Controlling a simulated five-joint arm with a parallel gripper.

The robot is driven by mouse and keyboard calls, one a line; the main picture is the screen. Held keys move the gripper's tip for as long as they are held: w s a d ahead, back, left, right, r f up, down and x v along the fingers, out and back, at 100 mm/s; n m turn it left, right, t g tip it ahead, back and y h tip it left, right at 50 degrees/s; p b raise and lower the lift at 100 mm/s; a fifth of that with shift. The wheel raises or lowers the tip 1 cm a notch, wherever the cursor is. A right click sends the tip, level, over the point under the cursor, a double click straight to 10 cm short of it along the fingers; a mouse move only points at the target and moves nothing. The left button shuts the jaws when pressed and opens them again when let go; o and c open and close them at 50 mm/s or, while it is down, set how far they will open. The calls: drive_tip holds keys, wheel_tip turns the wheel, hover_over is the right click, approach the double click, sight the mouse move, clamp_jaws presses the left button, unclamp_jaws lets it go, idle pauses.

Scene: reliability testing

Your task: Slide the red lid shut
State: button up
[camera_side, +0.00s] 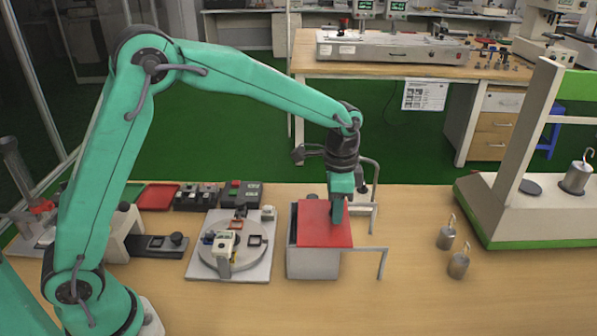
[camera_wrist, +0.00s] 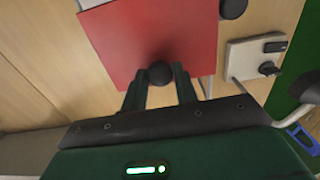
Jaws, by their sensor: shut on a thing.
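The red lid (camera_side: 318,226) is a flat square plate lying on top of a light grey box (camera_side: 313,262). A dark gap shows along the box's left side, and the lid reaches past the box's right side over thin metal rails (camera_side: 370,249). My gripper (camera_side: 338,213) is above the lid's right part, pointing down. In the wrist view the lid (camera_wrist: 150,35) fills the upper middle, and my gripper (camera_wrist: 160,92) is shut on a round black knob (camera_wrist: 160,73) at the lid's near edge. The box is mostly hidden under the lid there.
Left of the box is a grey plate with a round fixture (camera_side: 232,245). Behind it are dark switch boxes (camera_side: 240,194) and a red tray (camera_side: 157,197). Metal weights with hooks (camera_side: 459,265) stand to the right, before a white and green machine (camera_side: 520,205). The front table is clear.

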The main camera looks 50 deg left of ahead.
sight(323, 220)
drive_tip(key=shift+s+a+r, duration=0.1)
drive_tip(key=shift+s+a, duration=0.75)
drive_tip(key=shift+a, duration=0.05)
drive_tip(key=shift+s+a, duration=0.1)
drive_tip(key=shift+a, duration=0.05)
drive_tip(key=o, duration=0.5)
drive_tip(key=shift+r, duration=2.4)
